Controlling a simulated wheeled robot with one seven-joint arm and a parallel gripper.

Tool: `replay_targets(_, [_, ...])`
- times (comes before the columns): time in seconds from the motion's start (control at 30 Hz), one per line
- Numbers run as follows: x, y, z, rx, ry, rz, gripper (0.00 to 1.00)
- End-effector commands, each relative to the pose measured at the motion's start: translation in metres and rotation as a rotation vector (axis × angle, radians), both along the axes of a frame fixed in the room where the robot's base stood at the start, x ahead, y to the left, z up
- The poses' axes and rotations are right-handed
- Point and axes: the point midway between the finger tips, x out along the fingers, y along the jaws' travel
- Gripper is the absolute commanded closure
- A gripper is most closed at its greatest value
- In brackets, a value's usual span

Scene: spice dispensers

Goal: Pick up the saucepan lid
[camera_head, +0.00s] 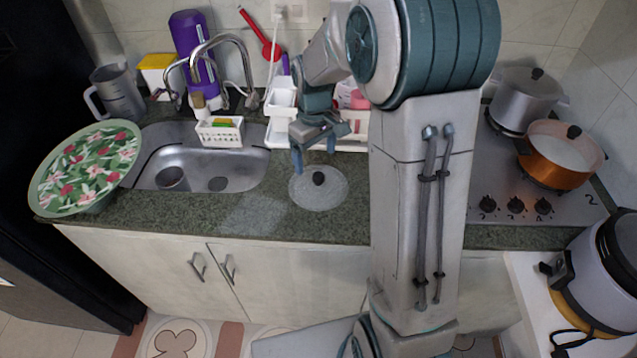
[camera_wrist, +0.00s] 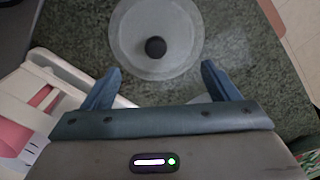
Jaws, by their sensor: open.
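The saucepan lid (camera_head: 318,192) is a round, clear glass lid with a black knob, lying flat on the green stone counter (camera_head: 265,215) to the right of the sink. It also shows at the top of the wrist view (camera_wrist: 170,20), its knob upright at the middle. My gripper (camera_head: 314,158) is open and empty, above the lid's back edge in the head view. In the wrist view its two blue fingers (camera_wrist: 158,82) are spread wide, and the knob lies beyond the fingertips, roughly centred between them. Nothing hides the lid there.
A white dish rack (camera_head: 281,97) stands behind my gripper. The sink (camera_head: 225,170) with a tall faucet lies to the left, beside a large floral bowl (camera_head: 88,165). A stove with a silver pot (camera_head: 524,100) and an orange pot (camera_head: 560,155) is at the right.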

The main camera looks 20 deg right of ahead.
Motion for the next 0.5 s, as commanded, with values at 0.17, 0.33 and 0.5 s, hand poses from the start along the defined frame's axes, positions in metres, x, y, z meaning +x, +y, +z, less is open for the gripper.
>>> replay_targets(0.17, [0.0,0.0,-0.021,0.0,0.001,0.0,0.19])
replay_targets(0.33, [-0.001,-0.002,-0.031,0.0,0.002,-0.001,0.19])
replay_targets(0.5, [-0.003,-0.007,-0.054,0.001,0.005,-0.002,0.19])
